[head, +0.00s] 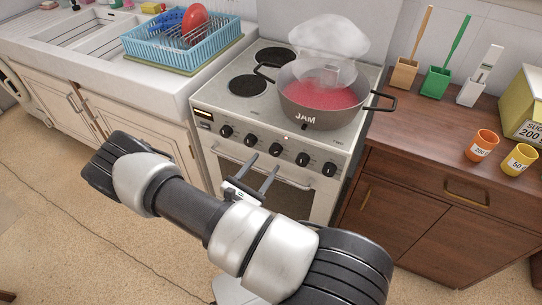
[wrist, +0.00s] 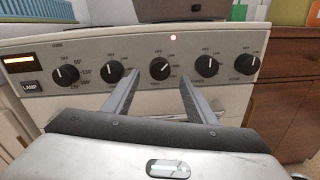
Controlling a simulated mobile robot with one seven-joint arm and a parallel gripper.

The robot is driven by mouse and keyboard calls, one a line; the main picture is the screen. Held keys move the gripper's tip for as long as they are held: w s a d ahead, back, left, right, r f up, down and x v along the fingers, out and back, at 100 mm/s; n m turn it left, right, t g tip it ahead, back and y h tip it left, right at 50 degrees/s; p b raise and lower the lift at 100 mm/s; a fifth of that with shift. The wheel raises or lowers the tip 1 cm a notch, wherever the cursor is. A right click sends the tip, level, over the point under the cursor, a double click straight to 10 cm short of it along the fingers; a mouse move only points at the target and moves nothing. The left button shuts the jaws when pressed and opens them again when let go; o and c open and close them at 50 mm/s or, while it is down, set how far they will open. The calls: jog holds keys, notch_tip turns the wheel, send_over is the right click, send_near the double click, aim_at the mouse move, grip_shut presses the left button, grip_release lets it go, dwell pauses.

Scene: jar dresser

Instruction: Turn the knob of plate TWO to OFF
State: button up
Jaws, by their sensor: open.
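A row of black knobs runs along the stove's front panel (wrist: 90,55). The middle knob (wrist: 160,68) lies between my two fingers in the wrist view, with bare panel showing on either side of it. Its white pointer seems to lean to the upper right, off the OFF mark above it; its plate label is too small to read surely. The same knob shows in the head view (head: 275,147). My gripper (wrist: 158,78) is open and empty, its fingers pointing at the panel. In the head view my gripper (head: 265,162) is just in front of and below the knobs.
A steaming JAM pot (head: 322,98) stands on the right hotplates, above the panel. The oven handle (head: 262,167) runs below the knobs. A wooden cabinet (head: 420,205) stands right of the stove, a sink counter on the left.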

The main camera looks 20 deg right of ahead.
aim_at(274, 153)
jog(key=shift+x, duration=2.65)
jog(key=c, duration=1.1)
jog(key=shift+o, duration=0.2)
jog(key=n, duration=0.4)
jog(key=shift+w+n+b, duration=0.1)
jog(key=shift+n+b, duration=0.2)
jog(key=shift+n, duration=0.1)
jog(key=shift+f+n, duration=0.1)
jog(key=shift+n, duration=2.1)
